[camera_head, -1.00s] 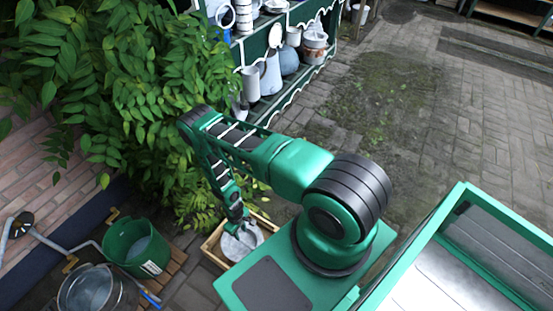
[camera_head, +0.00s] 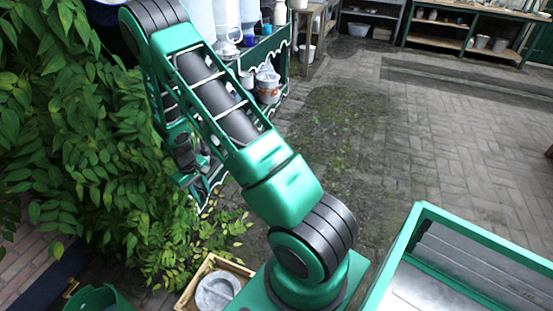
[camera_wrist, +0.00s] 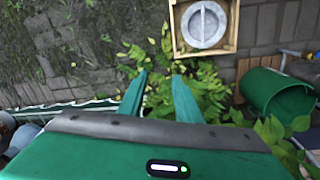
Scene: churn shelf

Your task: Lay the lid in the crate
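The lid (camera_head: 217,292) is a round grey disc with a raised bar across its middle. It lies inside the wooden crate (camera_head: 187,297), at the bottom of the head view. In the wrist view the lid (camera_wrist: 203,24) sits within the walls of the crate (camera_wrist: 233,28), apart from my gripper. My gripper (camera_wrist: 159,82) shows two green fingers spread apart with nothing between them. In the head view the arm is raised, and its end is partly hidden by its own links beside the leaves.
A leafy bush (camera_head: 75,130) fills the left. A green shelf (camera_head: 283,60) with pots and jugs stands behind the arm. Paving (camera_head: 440,140) at right is open.

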